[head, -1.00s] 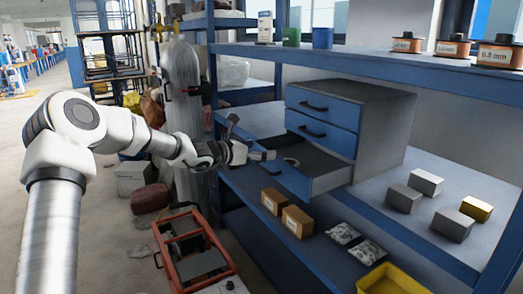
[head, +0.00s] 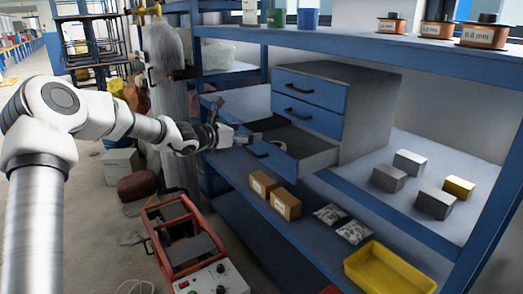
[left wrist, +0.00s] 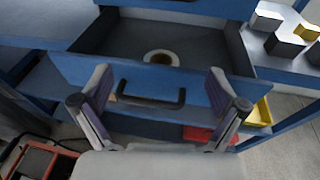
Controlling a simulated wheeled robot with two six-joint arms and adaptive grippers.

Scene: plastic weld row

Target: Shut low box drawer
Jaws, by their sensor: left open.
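The low drawer (head: 279,164) of the grey box with blue drawer fronts is pulled out, and the two drawers above it are shut. My left gripper (head: 236,130) is in front of the low drawer's front. In the left wrist view, the open gripper (left wrist: 161,88) has its two fingers spread to either side of the dark handle (left wrist: 150,101) on the blue drawer front (left wrist: 195,88). Nothing is held; whether a finger touches the front I cannot tell. A ring-shaped item (left wrist: 160,57) lies inside the drawer. My right gripper is not in view.
Two brown boxes (head: 286,206), silvery packets (head: 353,231) and a yellow bin (head: 388,272) are on the lower shelf. Several small blocks (head: 435,202) lie right of the drawer box. A red-framed machine (head: 187,240) stands on the floor below my left arm.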

